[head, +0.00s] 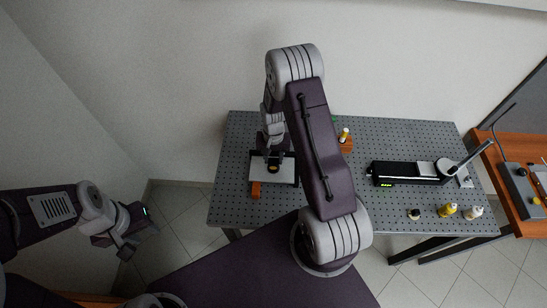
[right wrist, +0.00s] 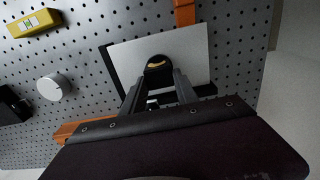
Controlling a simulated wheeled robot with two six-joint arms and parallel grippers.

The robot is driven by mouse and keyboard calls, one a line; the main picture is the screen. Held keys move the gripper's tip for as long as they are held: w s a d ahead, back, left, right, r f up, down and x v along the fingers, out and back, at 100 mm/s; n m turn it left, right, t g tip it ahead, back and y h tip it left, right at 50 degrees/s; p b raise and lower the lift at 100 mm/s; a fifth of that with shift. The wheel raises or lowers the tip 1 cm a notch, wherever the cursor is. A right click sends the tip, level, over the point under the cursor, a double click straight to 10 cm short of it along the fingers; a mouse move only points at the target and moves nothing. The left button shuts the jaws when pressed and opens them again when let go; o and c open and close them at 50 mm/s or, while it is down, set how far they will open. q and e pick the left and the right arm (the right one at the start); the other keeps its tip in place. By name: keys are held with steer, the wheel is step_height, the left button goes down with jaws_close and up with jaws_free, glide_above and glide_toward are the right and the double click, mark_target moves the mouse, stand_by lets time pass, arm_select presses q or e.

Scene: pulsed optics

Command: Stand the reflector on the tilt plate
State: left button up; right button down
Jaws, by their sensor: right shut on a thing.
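The reflector, a small dark round piece with a gold patch (right wrist: 158,66), sits between the fingertips of my right gripper (right wrist: 158,78), which is shut on it. In the head view the reflector (head: 273,169) shows as a dark spot below my right gripper (head: 272,160). The tilt plate, a pale flat plate with a black edge (right wrist: 195,45), lies under it, also in the head view (head: 287,173). The reflector appears over the plate; I cannot tell whether it touches. My left gripper (head: 127,245) is off the table at left, its jaws unclear.
In the right wrist view, a yellow piece (right wrist: 35,22) and a white knob (right wrist: 54,88) stand left of the plate.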

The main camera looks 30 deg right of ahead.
steer(key=c, duration=0.9)
jaws_free()
steer(key=shift+o, duration=0.2)
step_height(320, 180, up, 9)
steer(key=b, duration=0.2)
